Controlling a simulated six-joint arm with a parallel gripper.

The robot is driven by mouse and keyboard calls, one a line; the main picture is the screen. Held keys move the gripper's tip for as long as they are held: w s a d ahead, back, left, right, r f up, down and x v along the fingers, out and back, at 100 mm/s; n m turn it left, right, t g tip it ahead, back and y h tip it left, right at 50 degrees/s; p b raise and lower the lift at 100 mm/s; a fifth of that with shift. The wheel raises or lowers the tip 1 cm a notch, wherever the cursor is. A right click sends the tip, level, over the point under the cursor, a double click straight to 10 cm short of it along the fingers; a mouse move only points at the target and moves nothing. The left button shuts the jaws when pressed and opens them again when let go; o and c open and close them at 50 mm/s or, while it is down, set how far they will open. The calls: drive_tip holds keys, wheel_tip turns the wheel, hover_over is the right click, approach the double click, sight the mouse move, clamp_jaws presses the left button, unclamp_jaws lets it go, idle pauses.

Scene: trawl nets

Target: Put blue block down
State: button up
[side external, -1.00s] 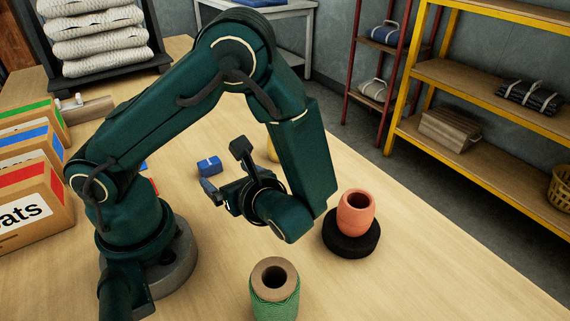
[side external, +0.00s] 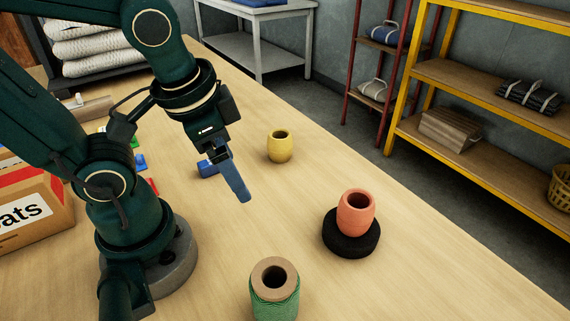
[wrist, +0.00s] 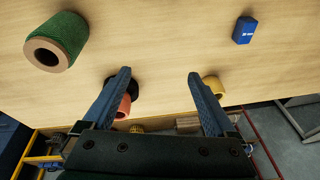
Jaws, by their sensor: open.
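The blue block (side external: 207,168) rests on the wooden table in the side external view, partly hidden behind my gripper (side external: 235,185). It also shows in the wrist view (wrist: 245,30), at the upper right, clear of both fingers. It has a small white mark on its face. My gripper is open and empty, its blue fingers (wrist: 160,76) spread wide in the wrist view. They are apart from the block and hang above the table.
A yellow pot (side external: 280,146) stands behind and right of my gripper. A terracotta pot (side external: 356,212) sits on a black round base (side external: 350,244). A green twine spool (side external: 274,292) stands at the front. Labelled boxes (side external: 32,205) stand at the left. The table's middle is clear.

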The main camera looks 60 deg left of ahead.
drive_tip(key=shift+w+d+r+n+t+h, duration=0.25)
drive_tip(key=shift+r+n+t, duration=0.25)
drive_tip(key=shift+r+t, duration=0.15)
drive_tip(key=shift+w+d+r+n+t+h, duration=0.15)
drive_tip(key=shift+d+r+n+t, duration=0.05)
drive_tip(key=shift+r+n+t, duration=0.35)
idle(0.4)
